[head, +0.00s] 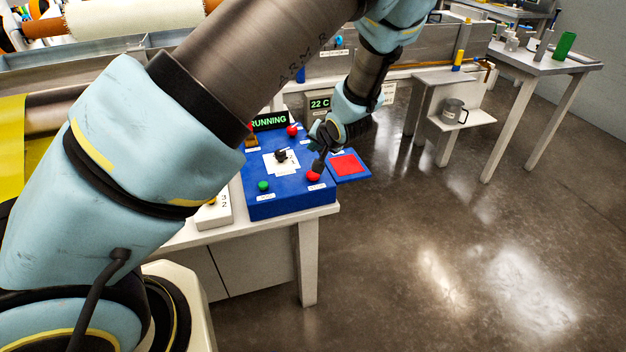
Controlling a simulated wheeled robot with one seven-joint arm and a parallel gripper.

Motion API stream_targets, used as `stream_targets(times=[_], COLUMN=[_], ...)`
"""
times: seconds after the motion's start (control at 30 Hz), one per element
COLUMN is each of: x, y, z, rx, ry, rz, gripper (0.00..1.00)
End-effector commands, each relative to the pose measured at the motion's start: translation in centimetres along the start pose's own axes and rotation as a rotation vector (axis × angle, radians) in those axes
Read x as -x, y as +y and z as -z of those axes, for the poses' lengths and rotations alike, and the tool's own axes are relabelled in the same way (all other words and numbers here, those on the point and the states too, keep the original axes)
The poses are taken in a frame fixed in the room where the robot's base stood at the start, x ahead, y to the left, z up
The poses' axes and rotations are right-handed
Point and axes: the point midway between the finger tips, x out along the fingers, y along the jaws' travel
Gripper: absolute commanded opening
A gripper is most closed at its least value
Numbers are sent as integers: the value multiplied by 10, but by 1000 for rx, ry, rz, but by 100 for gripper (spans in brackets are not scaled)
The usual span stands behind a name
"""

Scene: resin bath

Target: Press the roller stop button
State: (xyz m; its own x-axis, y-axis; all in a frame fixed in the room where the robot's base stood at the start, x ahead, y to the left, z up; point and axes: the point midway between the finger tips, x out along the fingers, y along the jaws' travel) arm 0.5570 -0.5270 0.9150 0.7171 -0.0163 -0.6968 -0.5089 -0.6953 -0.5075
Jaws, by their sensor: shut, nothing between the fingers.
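A blue control box (291,207) stands on a white table. On its top are a red button (313,176) at the front right, a green button (263,185) at the front left and another red button (292,130) at the back. A black knob (281,155) sits on a white plate in the middle. The button labels are too small to read. A display (269,121) behind reads RUNNING. My gripper (316,170) is shut and empty, pointing down at the front right red button. Its tips overlap the button; I cannot tell if they touch.
A blue plate with a red square (347,165) juts out right of the box. A white numbered block (213,212) stands at its left. A grey mug (453,111) sits on a low white stand. My arm hides much of the left side. Floor at right is clear.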

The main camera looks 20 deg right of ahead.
Motion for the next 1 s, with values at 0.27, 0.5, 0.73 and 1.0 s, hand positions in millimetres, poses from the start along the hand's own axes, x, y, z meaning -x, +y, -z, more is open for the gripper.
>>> stream_targets(times=[0.27, 0.5, 0.73, 1.0], x=[-28, -42, -43, -43], y=[21, 30, 31, 31], z=[-21, -30, -31, -31], rx=[1, 1, 1, 1], ry=[1, 0, 0, 0], rz=[-1, 1, 1, 0], gripper=[0, 0, 0, 0])
